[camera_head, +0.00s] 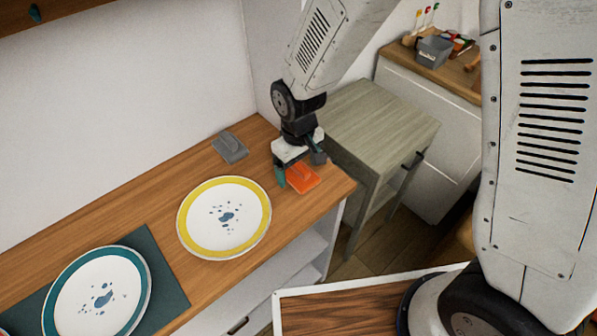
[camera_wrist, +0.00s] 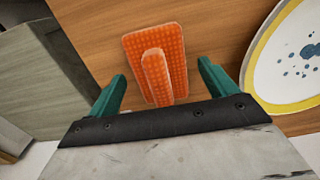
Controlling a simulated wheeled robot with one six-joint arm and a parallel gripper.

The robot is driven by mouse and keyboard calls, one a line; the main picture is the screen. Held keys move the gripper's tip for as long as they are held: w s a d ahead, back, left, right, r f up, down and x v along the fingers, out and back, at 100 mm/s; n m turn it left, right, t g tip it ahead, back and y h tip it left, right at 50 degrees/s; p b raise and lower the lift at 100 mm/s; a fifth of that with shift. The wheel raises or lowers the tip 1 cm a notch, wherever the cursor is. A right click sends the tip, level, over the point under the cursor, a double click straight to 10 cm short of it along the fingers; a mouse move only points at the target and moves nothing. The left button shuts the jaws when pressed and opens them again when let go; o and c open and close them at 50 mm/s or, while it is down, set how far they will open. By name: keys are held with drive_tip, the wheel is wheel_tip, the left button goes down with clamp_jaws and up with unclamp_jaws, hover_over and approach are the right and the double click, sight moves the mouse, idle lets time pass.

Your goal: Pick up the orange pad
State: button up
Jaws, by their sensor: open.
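The orange pad (camera_head: 303,177) lies on the wooden counter near its right end, partly hidden by my gripper in the head view. In the wrist view the orange pad (camera_wrist: 173,57) shows a flat dotted base with a raised handle. My gripper (camera_wrist: 160,92) is open, with one teal finger on each side of the handle's near end and nothing between them held. In the head view my gripper (camera_head: 298,172) is just above the pad. I cannot tell the exact height gap.
A yellow-rimmed plate (camera_head: 182,222) lies left of the pad. A grey pad (camera_head: 230,147) sits behind, near the wall. A teal-rimmed plate (camera_head: 58,323) rests on a dark mat (camera_head: 170,290). A grey-green side table (camera_head: 385,118) stands beyond the counter's right end.

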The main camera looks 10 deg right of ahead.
drive_tip(key=shift+f, duration=0.25)
drive_tip(key=c, duration=1.1)
